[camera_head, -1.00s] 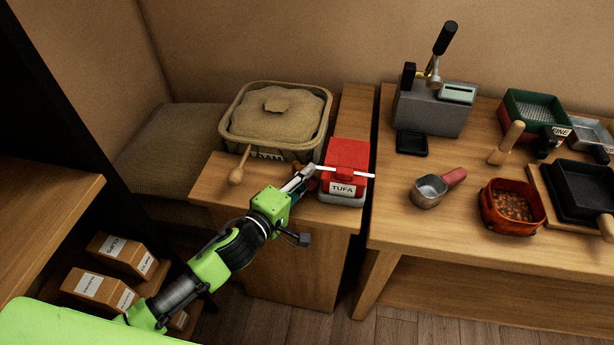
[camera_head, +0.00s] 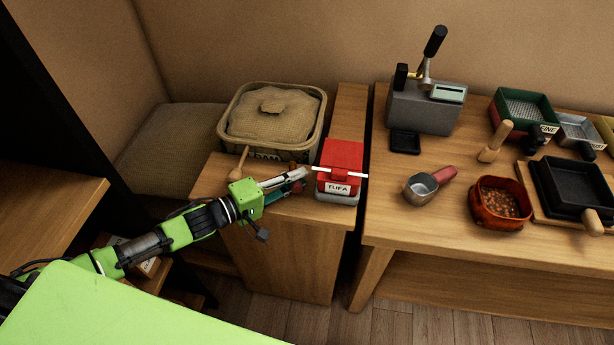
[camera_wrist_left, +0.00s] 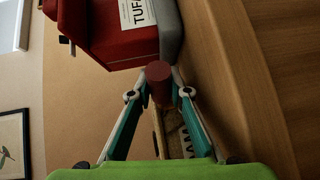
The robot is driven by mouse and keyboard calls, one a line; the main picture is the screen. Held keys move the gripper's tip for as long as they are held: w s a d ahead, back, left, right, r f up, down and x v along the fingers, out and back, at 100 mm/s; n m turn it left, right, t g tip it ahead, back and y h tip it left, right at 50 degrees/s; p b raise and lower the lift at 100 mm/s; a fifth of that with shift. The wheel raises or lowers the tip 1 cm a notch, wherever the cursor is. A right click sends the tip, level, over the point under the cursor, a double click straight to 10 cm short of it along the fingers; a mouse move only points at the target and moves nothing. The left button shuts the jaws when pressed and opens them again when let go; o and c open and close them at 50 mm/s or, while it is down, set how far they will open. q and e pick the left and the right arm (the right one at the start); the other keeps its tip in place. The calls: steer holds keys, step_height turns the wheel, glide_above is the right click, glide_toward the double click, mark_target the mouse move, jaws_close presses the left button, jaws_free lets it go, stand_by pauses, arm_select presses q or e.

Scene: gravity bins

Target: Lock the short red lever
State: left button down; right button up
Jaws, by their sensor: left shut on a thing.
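A red box labelled TUFA (camera_head: 342,160) with a grey base stands at the front right of the small cabinet. A white bar crosses its front. In the left wrist view the box (camera_wrist_left: 110,25) is at the upper left. My left gripper (camera_head: 300,179) is just left of the box and shut on a short dark red cylinder (camera_wrist_left: 159,72), which looks like the short red lever. It is seen nearly end-on between the fingertips, beside the box; whether it joins the box is hidden. My right gripper is not in view.
A covered tan bin (camera_head: 272,145) stands behind the gripper, with a wooden handle (camera_head: 243,158) in front. Across a narrow gap, a wooden table holds a grey lever device (camera_head: 424,108), a metal scoop (camera_head: 420,188), a red bowl (camera_head: 500,205) and a black pan (camera_head: 570,190).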

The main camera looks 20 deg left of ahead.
arm_select(q)
steer(key=shift+f, duration=0.1)
steer(key=c, duration=2.1)
jaws_free()
steer(key=shift+c, duration=0.2)
steer(key=shift+s, duration=0.1)
steer(key=v, duration=0.7)
steer(key=shift+s+a, duration=0.1)
steer(key=shift+a, duration=0.1)
